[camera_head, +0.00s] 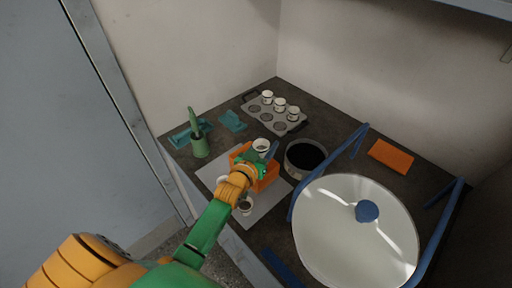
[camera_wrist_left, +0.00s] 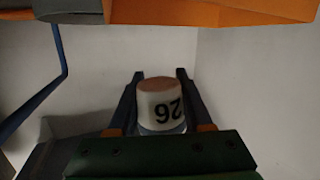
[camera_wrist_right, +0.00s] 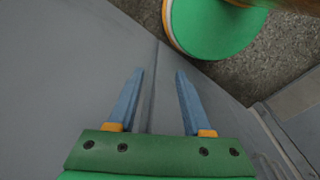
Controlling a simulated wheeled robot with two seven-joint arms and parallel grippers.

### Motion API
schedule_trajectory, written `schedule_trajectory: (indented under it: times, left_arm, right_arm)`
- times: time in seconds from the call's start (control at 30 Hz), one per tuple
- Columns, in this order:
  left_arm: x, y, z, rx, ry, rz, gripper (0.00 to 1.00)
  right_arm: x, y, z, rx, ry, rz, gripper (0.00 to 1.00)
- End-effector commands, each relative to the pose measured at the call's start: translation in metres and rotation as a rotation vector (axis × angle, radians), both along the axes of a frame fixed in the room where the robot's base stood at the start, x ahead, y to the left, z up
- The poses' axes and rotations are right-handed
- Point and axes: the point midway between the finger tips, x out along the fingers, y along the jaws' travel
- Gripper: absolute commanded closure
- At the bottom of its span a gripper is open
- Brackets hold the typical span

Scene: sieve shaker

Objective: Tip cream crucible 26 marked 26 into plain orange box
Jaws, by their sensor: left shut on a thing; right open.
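Cream crucible 26 (camera_head: 261,145) is held in my left gripper (camera_head: 267,154), whose jaws are shut on it. In the left wrist view the crucible (camera_wrist_left: 161,105) sits between both fingers, its black 26 upside down in that picture. It looks roughly upright in the head view; its contents cannot be made out. An open orange box (camera_head: 268,179) stands on a pale sheet, below and beside the held crucible, partly hidden by my gripper. My right gripper (camera_wrist_right: 160,95) is open and empty, seen only in its wrist view, over a grey surface.
Other cups (camera_head: 245,207) stand on the pale sheet (camera_head: 262,205). A grey rack (camera_head: 258,122) with 3 cups is behind. A dark round pan (camera_head: 304,158) and a large white disc with blue knob (camera_head: 367,211) are right. A green holder (camera_head: 200,147) is left; an orange block (camera_head: 391,156) lies far right.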

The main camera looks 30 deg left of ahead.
Motion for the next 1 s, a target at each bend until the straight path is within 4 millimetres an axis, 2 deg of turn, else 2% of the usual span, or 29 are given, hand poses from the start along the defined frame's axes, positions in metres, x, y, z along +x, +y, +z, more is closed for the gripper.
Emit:
schedule_trajectory:
  times: [0.23,0.3,0.43,0.5,0.67,0.8,1.0]
  left_arm:
    - [-0.002,-0.005,-0.027,-0.199,0.069,0.001,1.0]
    - [-0.003,-0.01,-0.018,-0.379,0.129,0.001,1.0]
    - [-0.005,-0.015,-0.022,-0.732,0.251,0.002,1.0]
    - [-0.006,-0.017,-0.018,-0.914,0.321,0.003,1.0]
    - [-0.006,-0.016,-0.028,-1.333,0.466,0.006,1.0]
    - [-0.005,-0.013,-0.018,-1.612,0.562,0.004,1.0]
    - [-0.005,-0.013,-0.013,-1.715,0.6,0.002,1.0]
  right_arm:
    - [0.0,0.0,-0.014,0.0,0.0,0.0,0.5]
    - [0.0,0.0,-0.001,0.0,0.0,0.0,0.5]
    - [0.0,0.0,-0.006,0.0,0.0,0.0,0.5]
    - [0.0,0.0,0.003,0.0,0.0,0.0,0.5]
    - [0.0,0.0,-0.013,0.0,0.0,0.0,0.5]
    - [0.0,0.0,-0.017,0.0,0.0,0.0,0.5]
    - [0.0,0.0,-0.018,0.0,0.0,0.0,0.5]
